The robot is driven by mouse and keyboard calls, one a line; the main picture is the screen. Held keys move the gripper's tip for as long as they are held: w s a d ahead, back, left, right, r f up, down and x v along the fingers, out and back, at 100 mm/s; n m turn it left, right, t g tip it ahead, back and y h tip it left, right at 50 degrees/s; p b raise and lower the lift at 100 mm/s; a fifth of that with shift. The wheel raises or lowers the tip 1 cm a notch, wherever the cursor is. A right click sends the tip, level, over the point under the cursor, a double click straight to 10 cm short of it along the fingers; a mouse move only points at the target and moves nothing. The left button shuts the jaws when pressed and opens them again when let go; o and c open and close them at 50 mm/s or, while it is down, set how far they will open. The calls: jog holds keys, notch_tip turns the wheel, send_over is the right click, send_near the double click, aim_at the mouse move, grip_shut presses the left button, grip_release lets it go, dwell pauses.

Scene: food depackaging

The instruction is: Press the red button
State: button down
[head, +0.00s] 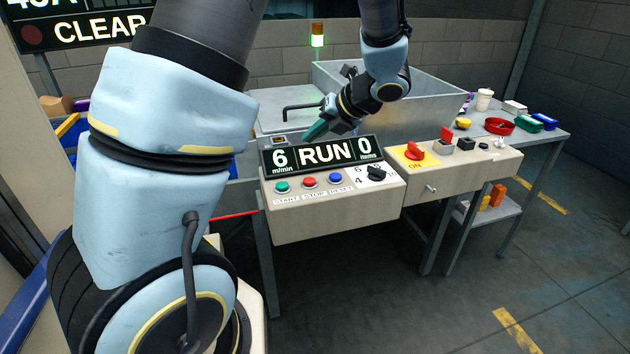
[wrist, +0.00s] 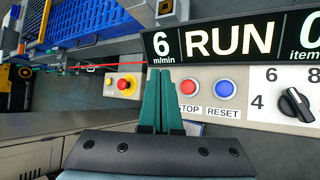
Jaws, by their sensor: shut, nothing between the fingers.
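The red button (head: 309,182), labelled STOP, sits on the beige control panel (head: 340,222) between the green START button (head: 282,187) and the blue RESET button (head: 335,178). In the wrist view the red button (wrist: 188,87) shows just right of my fingers, with the blue button (wrist: 225,89) beyond it. The green button is not visible there. My gripper (head: 316,130) has teal fingers, shut and empty, above the display's top edge in the head view. Its fingers (wrist: 164,82) also show in the wrist view, apparently clear of the red button.
A display (head: 323,153) reading "6 RUN 0" stands above the buttons. A black selector knob (head: 376,174) is to their right. A red rotary switch (head: 414,150) is on the neighbouring panel. A red mushroom button on yellow (wrist: 126,86) is left of my fingers.

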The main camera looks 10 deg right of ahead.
aim_at(312, 182)
notch_tip(312, 182, down, 9)
jog(key=b, duration=0.6)
jog(key=shift+a+b, duration=0.1)
jog(key=shift+b, duration=0.3)
dwell(1.7)
jog(key=shift+f+b, duration=0.35)
jog(key=shift+f+b, duration=0.45)
jog(key=shift+f, duration=0.05)
dwell(0.6)
jog(key=shift+r, duration=0.15)
jog(key=shift+r+p, duration=0.7)
jog(key=shift+r, duration=0.1)
jog(key=shift+r+p, duration=1.85)
jog(key=shift+r, duration=0.65)
